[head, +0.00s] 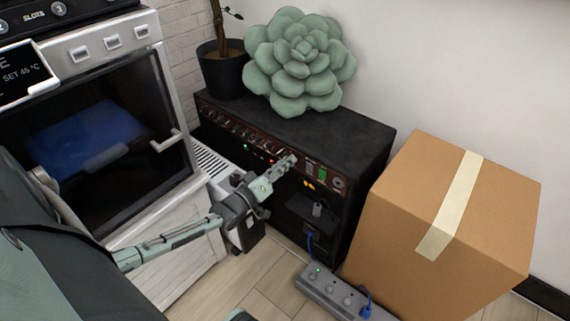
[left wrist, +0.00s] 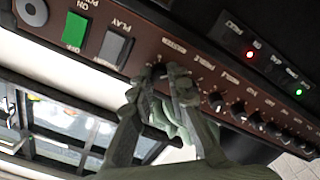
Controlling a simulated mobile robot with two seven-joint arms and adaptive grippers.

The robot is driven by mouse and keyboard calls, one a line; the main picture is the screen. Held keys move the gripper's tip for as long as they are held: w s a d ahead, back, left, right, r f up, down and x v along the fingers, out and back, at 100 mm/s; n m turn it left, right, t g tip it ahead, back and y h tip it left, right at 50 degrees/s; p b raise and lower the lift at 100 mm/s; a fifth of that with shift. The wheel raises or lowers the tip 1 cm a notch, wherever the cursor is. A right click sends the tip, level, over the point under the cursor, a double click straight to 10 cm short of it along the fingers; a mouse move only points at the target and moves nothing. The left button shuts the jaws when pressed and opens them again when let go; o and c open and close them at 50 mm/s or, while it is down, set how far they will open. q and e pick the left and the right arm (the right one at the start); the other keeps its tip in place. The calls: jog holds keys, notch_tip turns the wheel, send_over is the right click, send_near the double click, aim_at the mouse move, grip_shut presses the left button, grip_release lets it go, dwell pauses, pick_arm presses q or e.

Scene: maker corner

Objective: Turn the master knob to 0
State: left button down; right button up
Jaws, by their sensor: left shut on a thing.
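The black amplifier (head: 330,128) stands on the floor against the wall, with a brown control panel along its front upper edge. My left gripper (head: 289,161) reaches the right part of this panel. In the left wrist view, where the panel lettering is upside down, the gripper (left wrist: 162,76) is shut on the master knob (left wrist: 158,69), just below a small light label. The fingers hide most of the knob, so its pointer and setting cannot be read. In the head view the gripper covers the knob. My right gripper is not in view.
A green switch (left wrist: 74,30) and a grey switch (left wrist: 116,46) sit beside the knob. A row of black knobs (left wrist: 238,110) lies on its other side. A cardboard box (head: 420,220), a power strip (head: 335,290) and an oven-like machine (head: 100,110) stand close around the amplifier.

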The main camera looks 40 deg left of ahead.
pick_arm(q)
jog(key=n, duration=0.3)
jog(key=shift+n+b, duration=0.3)
jog(key=shift+n, duration=0.1)
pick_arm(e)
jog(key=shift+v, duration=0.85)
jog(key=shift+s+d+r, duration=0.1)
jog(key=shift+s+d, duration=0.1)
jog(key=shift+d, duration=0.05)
pick_arm(q)
jog(key=c, duration=1.5)
grip_release()
jog(key=shift+o, duration=0.2)
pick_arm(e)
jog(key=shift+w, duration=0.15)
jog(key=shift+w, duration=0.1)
